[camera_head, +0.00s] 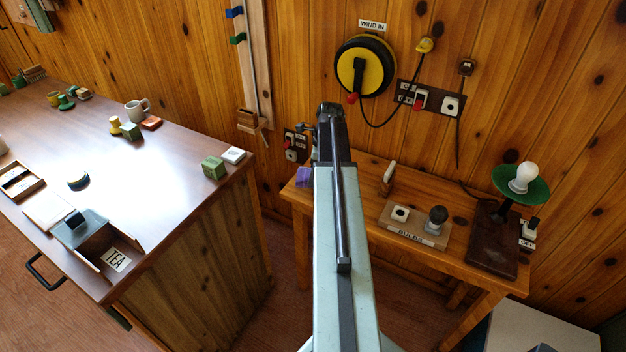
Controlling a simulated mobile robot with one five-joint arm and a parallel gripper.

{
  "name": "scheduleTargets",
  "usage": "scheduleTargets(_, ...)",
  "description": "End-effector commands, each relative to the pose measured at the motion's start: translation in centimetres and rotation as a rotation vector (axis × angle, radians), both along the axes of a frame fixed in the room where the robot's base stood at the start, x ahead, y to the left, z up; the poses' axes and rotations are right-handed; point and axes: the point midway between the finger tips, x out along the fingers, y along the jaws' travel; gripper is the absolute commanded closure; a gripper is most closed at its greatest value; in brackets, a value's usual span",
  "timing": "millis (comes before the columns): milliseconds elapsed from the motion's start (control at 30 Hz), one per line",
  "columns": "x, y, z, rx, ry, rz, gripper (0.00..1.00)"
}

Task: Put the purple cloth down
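A small purple cloth (304,176) shows at the left end of the low wooden bench, just left of my arm. Its right side is close to or behind the arm, and I cannot tell whether it rests on the bench or is held above it. My arm rises through the middle of the view, and its far end is in front of the wall. My gripper's fingers are hidden behind the arm, so their grip on the cloth cannot be seen.
A cable reel (365,66) hangs above. The left counter (160,170) holds several blocks, a mug (137,110) and a tea box (85,232).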

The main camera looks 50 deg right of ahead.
Motion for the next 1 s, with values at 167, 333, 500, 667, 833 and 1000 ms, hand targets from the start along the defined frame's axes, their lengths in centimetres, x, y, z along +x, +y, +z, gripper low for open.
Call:
scheduleTargets(167,0.5,-0.3,-0.1,0.000,0.000,0.000,0.93)
scheduleTargets(333,0.8,-0.4,-3.1,0.000,0.000,0.000,0.93)
scheduleTargets(500,0.8,-0.4,-3.8,0.000,0.000,-0.001,0.93)
scheduleTargets(667,0.8,-0.4,-3.6,-0.001,0.000,-0.001,0.93)
scheduleTargets(833,0.7,-0.5,-3.9,-0.001,0.000,-0.001,0.25)
scheduleTargets(1000,0.7,-0.5,-3.9,0.000,0.000,-0.002,0.15)
